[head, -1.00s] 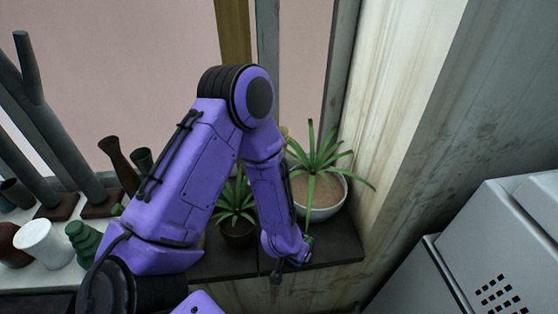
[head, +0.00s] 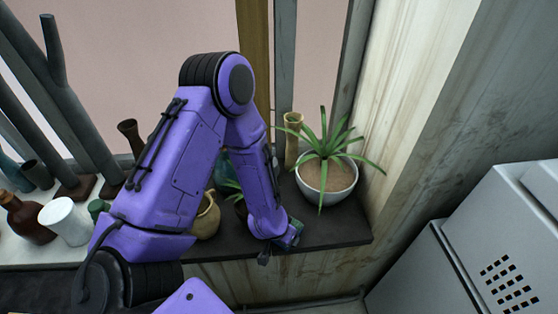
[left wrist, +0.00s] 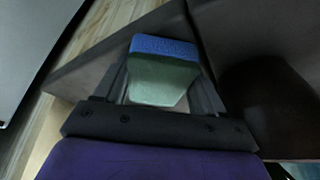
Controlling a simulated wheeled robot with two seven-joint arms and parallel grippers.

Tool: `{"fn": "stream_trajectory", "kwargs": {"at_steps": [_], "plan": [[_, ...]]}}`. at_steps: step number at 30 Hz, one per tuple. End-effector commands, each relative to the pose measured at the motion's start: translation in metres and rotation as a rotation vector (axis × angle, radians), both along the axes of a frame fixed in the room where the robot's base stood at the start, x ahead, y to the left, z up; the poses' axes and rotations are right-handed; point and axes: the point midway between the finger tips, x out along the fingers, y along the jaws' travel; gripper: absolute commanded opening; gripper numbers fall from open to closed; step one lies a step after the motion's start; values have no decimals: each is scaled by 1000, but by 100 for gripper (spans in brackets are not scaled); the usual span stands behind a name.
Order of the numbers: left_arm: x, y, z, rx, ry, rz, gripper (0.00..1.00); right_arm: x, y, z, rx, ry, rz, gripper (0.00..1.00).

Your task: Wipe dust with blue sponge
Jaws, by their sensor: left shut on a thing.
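My left gripper (head: 284,246) is low over the front right part of a dark shelf (head: 340,232), in front of the bowl plant. In the left wrist view the gripper (left wrist: 165,85) is shut on the sponge (left wrist: 163,47), which has a blue end and a green body. In the head view only a small greenish part of the sponge (head: 292,232) shows beside the purple arm. I cannot tell whether the sponge touches the shelf. No dust can be made out clearly. My right gripper is not in view.
A white bowl (head: 338,197) with a spiky plant stands right of the gripper. A tan vase (head: 292,140) stands behind. A tan pot (head: 207,218) is partly hidden by my arm. A white cup (head: 65,222) and brown bottle (head: 25,218) stand left. A grey cabinet (head: 490,250) is at right.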

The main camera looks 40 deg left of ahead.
Motion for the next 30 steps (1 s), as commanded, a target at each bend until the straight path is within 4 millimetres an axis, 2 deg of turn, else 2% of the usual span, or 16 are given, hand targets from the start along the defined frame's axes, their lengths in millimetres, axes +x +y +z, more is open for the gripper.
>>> {"fn": "stream_trajectory", "kwargs": {"at_steps": [1,3,18,23,30], "plan": [[1,-1,15,0,-3,-2,37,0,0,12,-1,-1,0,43],[1,-1,28,1,-3,-1,37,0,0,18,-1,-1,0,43],[1,-2,71,0,-3,-3,37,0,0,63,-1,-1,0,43],[1,-2,80,0,-3,-4,37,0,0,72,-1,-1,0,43],[2,-2,80,0,-3,-4,37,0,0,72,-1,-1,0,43]]}}
